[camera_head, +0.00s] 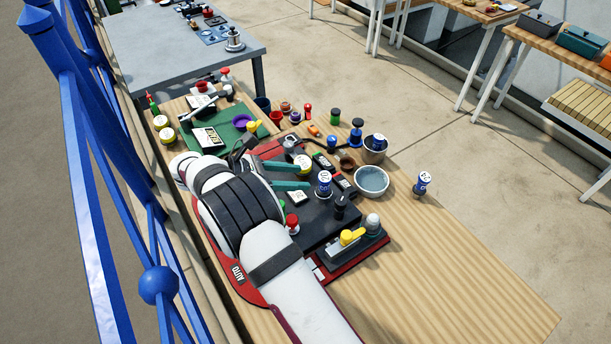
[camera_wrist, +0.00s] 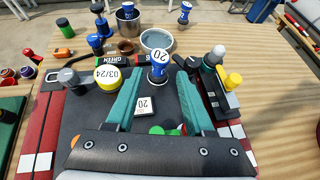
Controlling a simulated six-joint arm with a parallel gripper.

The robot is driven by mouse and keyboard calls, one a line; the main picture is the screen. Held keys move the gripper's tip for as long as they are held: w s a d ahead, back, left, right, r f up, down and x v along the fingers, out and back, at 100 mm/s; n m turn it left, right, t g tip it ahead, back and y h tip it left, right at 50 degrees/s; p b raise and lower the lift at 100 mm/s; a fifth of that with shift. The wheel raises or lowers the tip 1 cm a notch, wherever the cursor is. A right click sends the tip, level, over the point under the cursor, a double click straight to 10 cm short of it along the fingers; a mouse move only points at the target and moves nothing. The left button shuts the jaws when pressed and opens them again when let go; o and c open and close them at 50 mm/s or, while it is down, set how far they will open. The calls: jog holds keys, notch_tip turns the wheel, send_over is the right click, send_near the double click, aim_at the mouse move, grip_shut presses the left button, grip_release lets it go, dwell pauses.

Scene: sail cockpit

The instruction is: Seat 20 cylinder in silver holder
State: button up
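The 20 cylinder (camera_head: 324,188) is blue with a white top marked 20. It stands upright on a dark board (camera_head: 322,228), just ahead of my gripper (camera_head: 309,175). In the wrist view the cylinder (camera_wrist: 158,72) shows between and just beyond my two teal fingertips (camera_wrist: 160,77). The fingers are apart, with nothing held between them. A silver metal cup (camera_head: 376,154), which looks like the silver holder, stands beyond the board. The cup also shows in the wrist view (camera_wrist: 130,28), with something blue at its mouth; its inside is partly hidden.
A grey bowl (camera_head: 371,181) stands beside the cup. Another blue cylinder (camera_head: 422,184) stands farther right. A white-topped yellow cylinder (camera_wrist: 107,75) is left of my fingers; a grey-capped post and yellow piece (camera_wrist: 232,82) are right. The right tabletop is clear.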

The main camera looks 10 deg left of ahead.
jog(key=shift+v, duration=1.2)
jog(key=shift+d, duration=0.1)
jog(key=s+d+r+m+g+y, duration=0.1)
jog(key=s+d+r+m+g, duration=0.1)
jog(key=d+r+m, duration=0.3)
jog(key=s+d+r+m+g+y, duration=0.1)
jog(key=s+d+r+m+g, duration=0.15)
jog(key=d, duration=0.45)
jog(key=s+d+r+m+g+y, duration=0.3)
jog(key=s+d+m+y, duration=0.1)
jog(key=s+d+m, duration=0.6)
jog(key=s+a+f+m+y, duration=0.1)
jog(key=s+m+y, duration=0.5)
jog(key=s+m, duration=0.6)
jog(key=s+f, duration=0.1)
jog(key=s, duration=0.2)
jog(key=shift+s+a+m+t, duration=0.25)
jog(key=shift+s+m+t, duration=0.1)
jog(key=shift+s, duration=0.05)
